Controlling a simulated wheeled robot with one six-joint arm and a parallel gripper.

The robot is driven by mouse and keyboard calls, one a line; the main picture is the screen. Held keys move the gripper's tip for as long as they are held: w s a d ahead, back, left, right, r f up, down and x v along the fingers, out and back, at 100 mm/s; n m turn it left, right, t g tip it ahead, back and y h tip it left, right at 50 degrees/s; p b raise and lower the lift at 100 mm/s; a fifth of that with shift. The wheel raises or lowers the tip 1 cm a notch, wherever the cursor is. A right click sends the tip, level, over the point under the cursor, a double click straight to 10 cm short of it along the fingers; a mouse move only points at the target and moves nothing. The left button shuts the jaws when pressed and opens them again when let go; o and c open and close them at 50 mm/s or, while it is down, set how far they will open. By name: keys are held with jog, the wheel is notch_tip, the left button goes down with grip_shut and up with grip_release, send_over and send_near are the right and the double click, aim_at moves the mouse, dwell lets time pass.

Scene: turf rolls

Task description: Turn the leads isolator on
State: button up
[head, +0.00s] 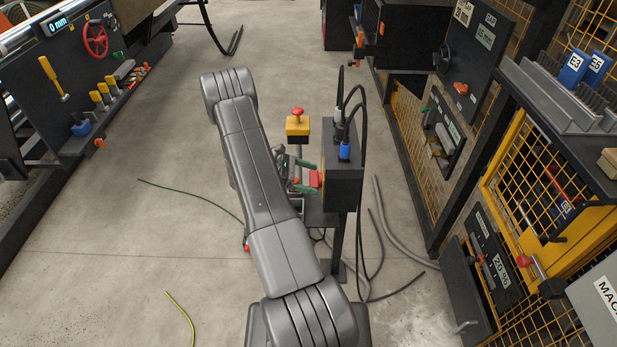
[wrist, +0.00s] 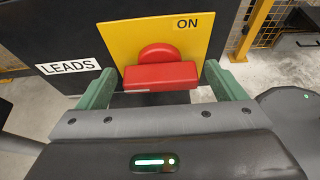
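My gripper (wrist: 158,72) is open, with one green finger either side of the handle and a visible gap at each end. In the head view my gripper (head: 304,176) is partly hidden by my arm.
A yellow box with a red button (head: 297,126) stands just behind my gripper. Cables (head: 375,250) hang and lie around the stand. A panel with a red wheel (head: 95,40) is at left, and yellow mesh guarding (head: 545,200) at right. The left floor is mostly clear.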

jog(key=c, duration=0.8)
jog(key=shift+b, duration=0.45)
jog(key=m+t+h+b, duration=0.1)
jog(key=m+b, duration=0.3)
jog(key=b, duration=0.7)
jog(key=s+f+m+t+h+b, duration=0.1)
jog(key=m+t+b, duration=0.2)
jog(key=b, duration=0.9)
jog(key=m+t+h+b, duration=0.1)
jog(key=m+t+b, duration=0.1)
jog(key=m+b, duration=0.4)
jog(key=shift+s+f+t+b, duration=0.2)
jog(key=shift+f+t+b, duration=0.2)
jog(key=shift+b, duration=2.45)
jog(key=shift+r+m, duration=0.15)
jog(key=shift+m, duration=0.15)
jog(key=o, duration=1)
